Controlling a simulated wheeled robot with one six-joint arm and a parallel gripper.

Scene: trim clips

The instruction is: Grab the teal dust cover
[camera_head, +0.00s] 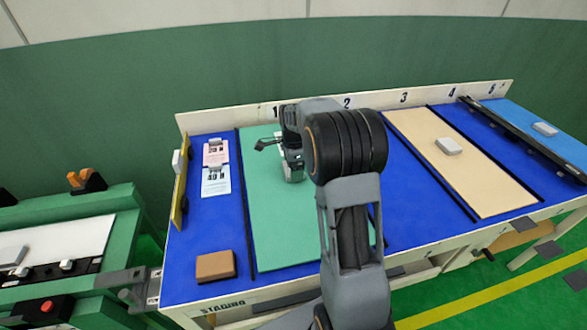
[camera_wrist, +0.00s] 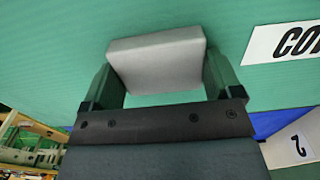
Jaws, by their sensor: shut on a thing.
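The teal dust cover (camera_head: 285,232) lies as a long flat panel on the blue table, in the lane left of the middle. My arm hides part of it. In the wrist view the teal surface (camera_wrist: 45,60) fills the background, with a white label at the right reading "CO…". My gripper (camera_head: 293,175) is over the far half of the cover. In the wrist view its fingers (camera_wrist: 160,80) are on both sides of a light grey block (camera_wrist: 157,58) on the teal surface, shut on it. I cannot see how the block joins the cover.
A beige panel (camera_head: 470,180) with a grey block (camera_head: 448,146) lies to the right, and a blue panel (camera_head: 515,115) beyond it. A brown block (camera_head: 215,265) and paper cards (camera_head: 215,182) are at the left. Dark strips divide the lanes.

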